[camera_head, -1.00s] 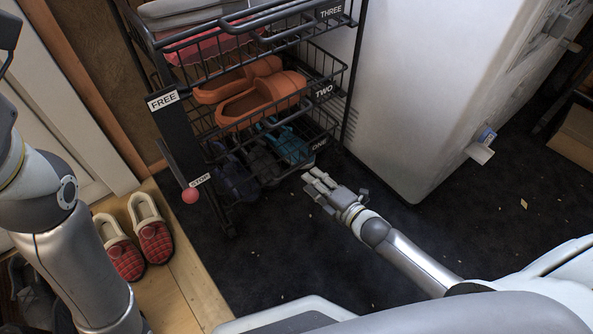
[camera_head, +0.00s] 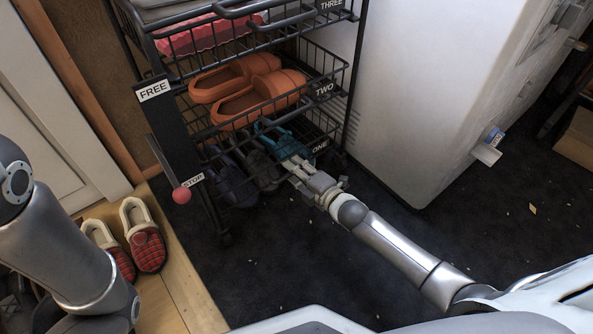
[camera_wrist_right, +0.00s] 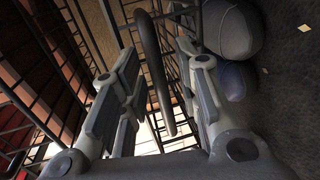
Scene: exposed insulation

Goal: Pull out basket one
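Basket one (camera_head: 320,146) is the lowest black wire basket of the rack and carries the label "ONE". Dark and teal shoes lie in it. My right gripper (camera_head: 292,166) is at the front of this basket, below its label. In the right wrist view, my right gripper (camera_wrist_right: 160,62) is open, with a dark curved bar (camera_wrist_right: 155,75) between its fingers. The bar looks like a basket handle. I see a gap on both sides of it, so it is not gripped. My left arm is at the left edge of the head view, but its gripper is out of view.
Basket two (camera_head: 323,90), with orange clogs (camera_head: 262,98), is directly above. A lever with a red knob (camera_head: 182,195) is on the rack's left side. A white appliance (camera_head: 415,100) stands close on the right. Red plaid slippers (camera_head: 146,245) lie at left.

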